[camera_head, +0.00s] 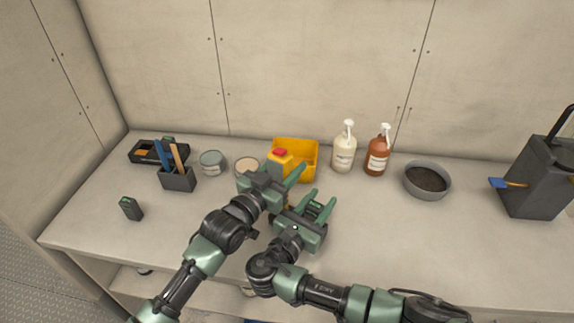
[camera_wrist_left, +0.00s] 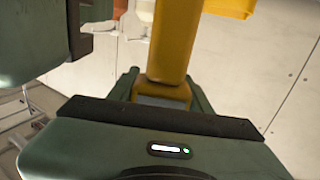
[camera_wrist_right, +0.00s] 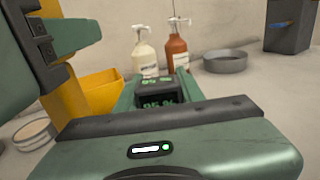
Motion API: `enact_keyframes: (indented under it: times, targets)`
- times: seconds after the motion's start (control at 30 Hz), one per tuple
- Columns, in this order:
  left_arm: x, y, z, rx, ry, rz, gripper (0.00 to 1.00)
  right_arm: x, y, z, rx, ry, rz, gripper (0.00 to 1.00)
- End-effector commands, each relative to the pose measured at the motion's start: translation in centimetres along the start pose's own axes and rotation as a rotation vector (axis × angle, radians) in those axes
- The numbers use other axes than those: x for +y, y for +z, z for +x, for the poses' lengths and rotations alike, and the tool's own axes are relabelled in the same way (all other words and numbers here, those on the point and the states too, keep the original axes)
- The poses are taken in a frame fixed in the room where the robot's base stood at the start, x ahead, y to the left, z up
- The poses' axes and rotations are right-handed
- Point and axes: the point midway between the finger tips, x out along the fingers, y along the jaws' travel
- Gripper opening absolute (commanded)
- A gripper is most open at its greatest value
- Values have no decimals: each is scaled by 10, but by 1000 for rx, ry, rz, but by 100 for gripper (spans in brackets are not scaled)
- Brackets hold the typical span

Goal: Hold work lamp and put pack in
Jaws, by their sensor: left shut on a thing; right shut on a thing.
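The work lamp (camera_head: 283,160) is a yellow body with a red top, at the middle of the bench. My left gripper (camera_head: 283,183) is shut on it; the left wrist view shows its yellow column (camera_wrist_left: 174,45) between the fingers. The pack (camera_wrist_right: 157,92) is a dark block with green markings, in the right wrist view. My right gripper (camera_head: 317,212) is shut on this pack, to the front right of the lamp and apart from it. My fingers hide most of the pack in the head view. The lamp's lower part is hidden by my left gripper.
Behind the lamp is a yellow bin (camera_head: 306,149). A white bottle (camera_head: 344,155), a brown bottle (camera_head: 377,160) and a grey bowl (camera_head: 427,181) stand to its right. Tins (camera_head: 211,163), a tool holder (camera_head: 178,180) and another dark-green block (camera_head: 131,208) are left. The front right bench is clear.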

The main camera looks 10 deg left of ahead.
Motion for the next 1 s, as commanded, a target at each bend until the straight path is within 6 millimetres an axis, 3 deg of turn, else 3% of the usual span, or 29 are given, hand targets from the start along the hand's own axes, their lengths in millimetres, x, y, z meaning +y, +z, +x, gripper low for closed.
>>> enact_keyframes:
  times: [1.0]
  targets:
    - [0, 1, 0, -2, 0, 1, 0, 0, -48, 0, 0, 0, -1, 0]
